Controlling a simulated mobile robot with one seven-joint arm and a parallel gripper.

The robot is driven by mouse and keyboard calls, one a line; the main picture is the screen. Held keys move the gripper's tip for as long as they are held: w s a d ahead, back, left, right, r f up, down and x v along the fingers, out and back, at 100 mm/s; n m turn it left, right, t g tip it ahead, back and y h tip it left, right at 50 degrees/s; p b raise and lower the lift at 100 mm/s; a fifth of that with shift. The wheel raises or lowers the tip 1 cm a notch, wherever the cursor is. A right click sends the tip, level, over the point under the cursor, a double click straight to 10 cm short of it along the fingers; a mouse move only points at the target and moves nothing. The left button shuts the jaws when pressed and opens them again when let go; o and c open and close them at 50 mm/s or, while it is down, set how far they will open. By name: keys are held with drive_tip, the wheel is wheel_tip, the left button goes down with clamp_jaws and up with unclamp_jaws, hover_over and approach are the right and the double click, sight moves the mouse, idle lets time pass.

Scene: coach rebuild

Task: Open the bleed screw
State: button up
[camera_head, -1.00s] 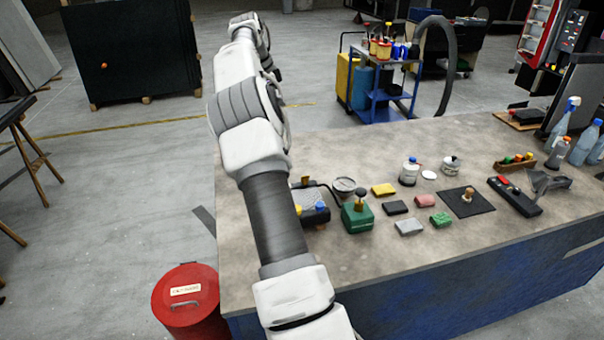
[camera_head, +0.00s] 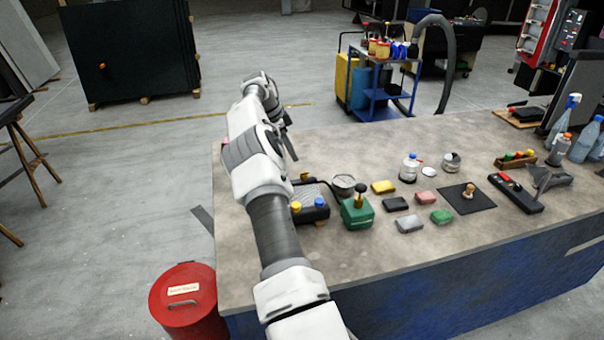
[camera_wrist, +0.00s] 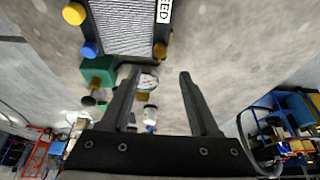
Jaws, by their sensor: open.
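A small radiator (camera_head: 313,213) with a yellow cap (camera_head: 296,207) and a blue cap (camera_head: 320,202) sits at the bench's left, partly hidden by my arm. In the wrist view the radiator (camera_wrist: 122,28) is at the top, cut off by the edge. A white label (camera_wrist: 164,11) on it shows the letters "ED". A small brass-coloured piece (camera_wrist: 160,50) at its corner near the label may be the bleed screw; I cannot be sure. My gripper (camera_wrist: 158,74) is open and empty, apart from the radiator. In the head view it is the dark shape beyond my forearm.
A green box (camera_head: 357,213) and a round gauge (camera_wrist: 148,82) stand close to the radiator. Coloured blocks, small bottles and a black mat (camera_head: 467,198) lie farther right. A red bin (camera_head: 184,300) stands by the bench. The bench's far left is fairly clear.

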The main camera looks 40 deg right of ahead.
sight(304, 173)
drive_tip(key=x, duration=0.9)
drive_tip(key=shift+f+p, duration=0.25)
drive_tip(key=shift+p, duration=0.1)
clamp_jaws()
